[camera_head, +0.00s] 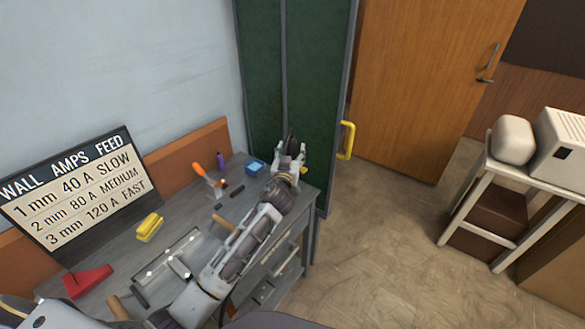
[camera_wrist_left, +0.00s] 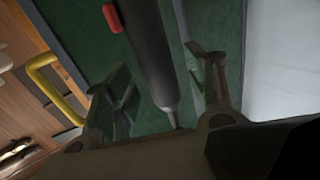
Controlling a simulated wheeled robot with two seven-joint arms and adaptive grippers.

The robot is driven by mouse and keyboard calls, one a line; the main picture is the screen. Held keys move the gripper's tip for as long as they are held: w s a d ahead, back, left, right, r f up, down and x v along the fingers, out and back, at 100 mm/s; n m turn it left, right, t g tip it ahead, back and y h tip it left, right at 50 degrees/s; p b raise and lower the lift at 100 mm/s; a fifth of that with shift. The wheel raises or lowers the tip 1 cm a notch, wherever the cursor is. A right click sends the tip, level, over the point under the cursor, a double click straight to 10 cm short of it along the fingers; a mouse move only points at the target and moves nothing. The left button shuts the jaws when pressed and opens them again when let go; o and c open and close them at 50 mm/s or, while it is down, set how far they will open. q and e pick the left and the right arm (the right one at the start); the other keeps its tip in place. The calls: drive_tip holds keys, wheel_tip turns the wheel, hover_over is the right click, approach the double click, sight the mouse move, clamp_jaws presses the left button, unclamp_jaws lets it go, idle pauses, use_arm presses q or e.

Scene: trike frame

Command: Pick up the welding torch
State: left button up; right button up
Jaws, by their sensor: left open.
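The welding torch (camera_wrist_left: 153,50) is a dark cylinder with a red button on its side, large in the left wrist view. It narrows to a thin tip at the lower end. My left gripper (camera_wrist_left: 163,88) is open, with one finger on each side of the torch in this view; I cannot tell whether they touch it. In the head view my left gripper (camera_head: 289,160) is over the far right corner of the workbench, by the green panel. A dark upright piece there, probably the torch (camera_head: 291,142), is mostly hidden by the gripper. My right gripper is not in view.
The grey workbench (camera_head: 185,212) holds an orange-handled tool (camera_head: 200,170), a blue block (camera_head: 254,167), a yellow block (camera_head: 149,227) and a red piece (camera_head: 88,281). A sign (camera_head: 78,190) leans behind. A yellow handle (camera_head: 346,140) projects right of my gripper. Open floor lies right.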

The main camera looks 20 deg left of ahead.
use_arm(q)
drive_tip(key=shift+w, duration=0.4)
drive_tip(key=shift+w+a, duration=0.1)
drive_tip(key=shift+w, duration=0.4)
drive_tip(key=shift+c, duration=0.8)
drive_tip(key=c, duration=1)
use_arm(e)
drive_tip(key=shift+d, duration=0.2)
